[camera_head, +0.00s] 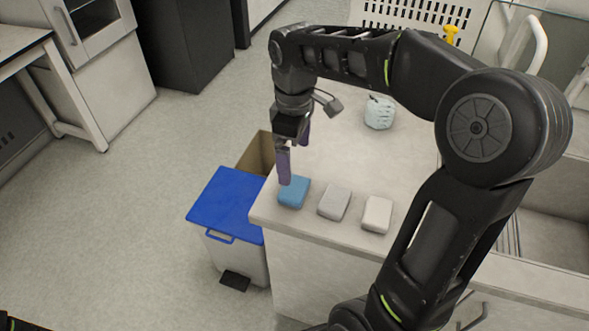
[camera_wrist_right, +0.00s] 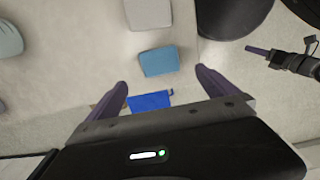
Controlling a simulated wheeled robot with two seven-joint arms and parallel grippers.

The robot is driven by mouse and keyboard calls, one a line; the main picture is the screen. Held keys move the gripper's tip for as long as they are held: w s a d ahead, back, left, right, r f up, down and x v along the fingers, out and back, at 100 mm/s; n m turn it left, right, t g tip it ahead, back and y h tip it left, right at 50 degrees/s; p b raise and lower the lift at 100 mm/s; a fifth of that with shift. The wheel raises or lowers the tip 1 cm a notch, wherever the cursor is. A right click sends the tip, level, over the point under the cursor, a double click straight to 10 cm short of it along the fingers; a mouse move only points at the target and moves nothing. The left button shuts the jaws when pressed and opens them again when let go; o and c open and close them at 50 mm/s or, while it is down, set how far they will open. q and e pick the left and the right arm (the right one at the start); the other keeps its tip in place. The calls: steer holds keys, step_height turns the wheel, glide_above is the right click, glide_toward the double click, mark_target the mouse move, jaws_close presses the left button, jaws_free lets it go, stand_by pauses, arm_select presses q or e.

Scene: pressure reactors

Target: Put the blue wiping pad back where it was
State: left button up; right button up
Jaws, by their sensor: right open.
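The blue wiping pad (camera_head: 293,192) lies flat on the counter near its front left corner, at the left end of a row of pads. It also shows in the right wrist view (camera_wrist_right: 160,60). My right gripper (camera_head: 295,161) is open and empty, pointing down just above and behind the blue pad. In the head view one fingertip overlaps the pad's back edge; I cannot tell whether they touch. In the right wrist view the pad appears between and beyond the open fingers (camera_wrist_right: 161,80). A purple finger of my left gripper (camera_wrist_right: 257,50) shows at the right there.
A grey pad (camera_head: 334,202) and a whitish pad (camera_head: 377,214) lie to the right of the blue one. A pale blue crumpled item (camera_head: 379,112) stands farther back on the counter (camera_head: 345,150). A bin with a blue lid (camera_head: 225,205) stands left of the counter, beside an open brown box (camera_head: 256,155).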

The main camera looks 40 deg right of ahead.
step_height(320, 180, up, 2)
steer(key=shift+r, duration=0.1)
stand_by(0.9)
